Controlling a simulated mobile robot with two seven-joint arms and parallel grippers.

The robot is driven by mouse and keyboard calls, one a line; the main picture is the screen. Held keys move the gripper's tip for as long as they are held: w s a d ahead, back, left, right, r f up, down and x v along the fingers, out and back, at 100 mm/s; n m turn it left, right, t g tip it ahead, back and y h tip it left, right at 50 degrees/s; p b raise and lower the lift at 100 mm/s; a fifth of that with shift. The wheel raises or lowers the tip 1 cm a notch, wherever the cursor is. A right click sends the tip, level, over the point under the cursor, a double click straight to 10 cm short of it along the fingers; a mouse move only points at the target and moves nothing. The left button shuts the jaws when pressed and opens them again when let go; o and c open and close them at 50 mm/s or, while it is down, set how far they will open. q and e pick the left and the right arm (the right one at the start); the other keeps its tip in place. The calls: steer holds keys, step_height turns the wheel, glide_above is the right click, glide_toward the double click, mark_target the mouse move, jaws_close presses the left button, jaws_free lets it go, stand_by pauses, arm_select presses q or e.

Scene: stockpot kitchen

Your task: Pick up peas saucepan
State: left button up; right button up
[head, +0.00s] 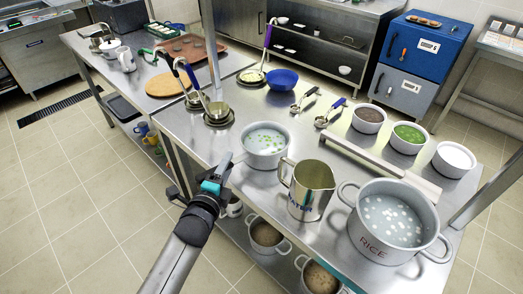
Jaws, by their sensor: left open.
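The peas saucepan (266,157) is a light grey pot with green peas in pale liquid. It stands upright on the steel table, left of the steel WATER jug (311,197). A handle at its lower left points toward my left gripper (203,176). My left gripper is open and empty, with its fingers apart just left of the saucepan, over the table's left edge. One fingertip is close to that handle; I cannot tell whether they touch. My right gripper is not in view.
The large RICE pot (379,241) stands at the front right. Bowls of brown stuff (368,120), green peas (408,137) and white stuff (454,159) line the right side. Ladles in small pots (218,114), a blue bowl (282,79) and measuring scoops (328,114) lie behind. More pots sit on the lower shelf (239,233).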

arm_select(q)
steer(key=shift+x, duration=0.8)
steer(key=shift+d, duration=0.1)
steer(key=shift+s, duration=0.1)
jaws_close()
stand_by(0.6)
steer(key=shift+r, duration=0.25)
